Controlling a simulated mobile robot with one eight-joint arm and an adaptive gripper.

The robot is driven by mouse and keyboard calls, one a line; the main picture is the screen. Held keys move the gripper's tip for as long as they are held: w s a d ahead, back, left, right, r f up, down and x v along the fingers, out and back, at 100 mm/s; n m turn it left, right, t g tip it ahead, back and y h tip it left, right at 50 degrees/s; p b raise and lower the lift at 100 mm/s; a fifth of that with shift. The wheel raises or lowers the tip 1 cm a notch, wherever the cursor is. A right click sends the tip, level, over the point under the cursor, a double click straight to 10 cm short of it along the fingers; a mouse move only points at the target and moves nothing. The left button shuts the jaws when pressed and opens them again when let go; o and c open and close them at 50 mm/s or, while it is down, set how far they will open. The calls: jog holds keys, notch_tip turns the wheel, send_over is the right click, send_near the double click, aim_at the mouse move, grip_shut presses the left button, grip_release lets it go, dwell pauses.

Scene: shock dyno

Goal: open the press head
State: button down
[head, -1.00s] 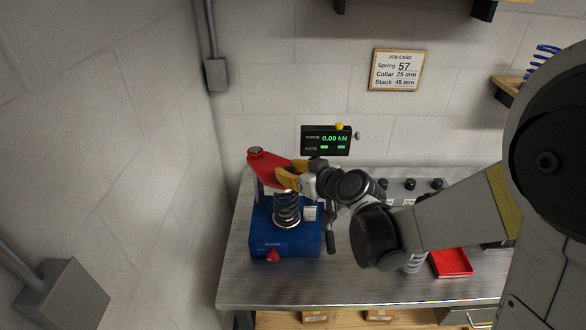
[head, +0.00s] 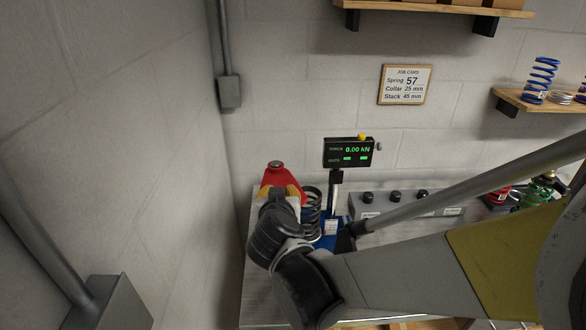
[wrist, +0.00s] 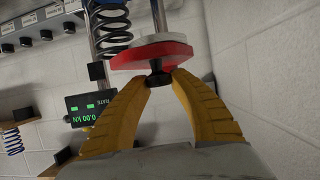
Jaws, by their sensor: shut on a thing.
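The red press head (head: 275,184) sits atop its post on the blue press and points toward me, to the left of the dark coil spring (head: 311,212). In the wrist view the red press head (wrist: 145,58) shows with a black knob (wrist: 158,80) on it. My gripper (wrist: 160,76) has its yellow fingers shut on that knob. In the head view my wrist hides most of the gripper and the front of the press head. The spring stands upright on the blue base (head: 328,238), its top clear of the head.
A force display (head: 348,153) reading 0.00 kN stands behind the press. A grey box with black knobs (head: 396,205) is to its right. The left wall (head: 120,150) is close to the bench. A shelf (head: 530,105) holds springs at the right. My arm covers much of the bench.

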jog(key=a+m+g+h+b, duration=0.1)
jog(key=a+m+h, duration=0.4)
jog(key=a+h, duration=0.1)
jog(key=shift+a+f, duration=0.15)
jog(key=shift+a, duration=0.1)
jog(key=shift+w, duration=0.1)
dwell(0.3)
jog(key=c, duration=1.1)
grip_release()
jog(key=shift+a, duration=0.1)
jog(key=shift+c, duration=0.2)
jog(key=shift+r, duration=0.2)
notch_tip(320, 180, up, 10)
jog(key=shift+f, duration=0.15)
